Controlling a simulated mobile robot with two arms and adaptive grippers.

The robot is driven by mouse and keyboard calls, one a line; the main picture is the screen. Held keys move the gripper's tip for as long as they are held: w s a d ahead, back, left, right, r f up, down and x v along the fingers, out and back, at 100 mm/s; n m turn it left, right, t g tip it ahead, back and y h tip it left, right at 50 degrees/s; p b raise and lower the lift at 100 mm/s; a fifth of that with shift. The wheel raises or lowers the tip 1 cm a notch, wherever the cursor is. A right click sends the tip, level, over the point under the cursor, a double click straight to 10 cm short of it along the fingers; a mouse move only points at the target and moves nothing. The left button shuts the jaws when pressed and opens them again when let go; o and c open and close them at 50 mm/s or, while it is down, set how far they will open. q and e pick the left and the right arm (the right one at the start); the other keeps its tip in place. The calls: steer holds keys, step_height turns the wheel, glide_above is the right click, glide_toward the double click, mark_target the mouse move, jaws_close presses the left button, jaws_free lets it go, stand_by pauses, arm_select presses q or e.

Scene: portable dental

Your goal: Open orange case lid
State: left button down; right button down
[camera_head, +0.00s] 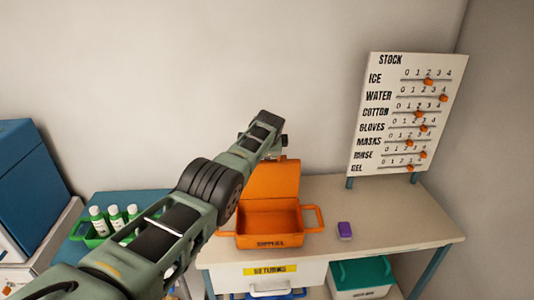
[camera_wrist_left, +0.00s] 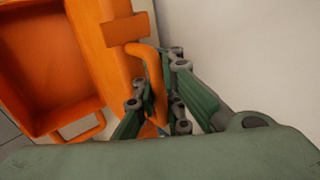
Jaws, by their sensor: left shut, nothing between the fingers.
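The orange case (camera_head: 268,241) sits on the table with its lid (camera_head: 272,180) standing up at the back, so its empty inside shows. In the left wrist view the case's open inside (camera_wrist_left: 45,65) is at the left. The lid (camera_wrist_left: 118,70) is seen edge-on beside my fingers. A curved orange handle (camera_wrist_left: 153,75) passes close by the fingers; I cannot tell if they touch it. My left gripper (camera_wrist_left: 165,110) is shut with nothing held. In the head view it is at the lid's top edge, partly hidden behind the lid. My right gripper is not in view.
A purple block (camera_head: 345,230) lies right of the case on the table (camera_head: 400,222). A stock board (camera_head: 405,115) stands at the back right. A drawer (camera_head: 270,275) is below the case. The table's right side is free.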

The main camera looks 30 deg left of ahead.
arm_select(q)
steer(key=c, duration=2.5)
jaws_free()
steer(key=shift+r, duration=0.2)
steer(key=o, duration=0.5)
steer(key=shift+o, duration=0.9)
steer(key=shift+s, duration=0.1)
steer(key=shift+f, duration=0.1)
steer(key=v, duration=1.2)
steer(key=shift+d, duration=0.1)
steer(key=shift+c, duration=0.5)
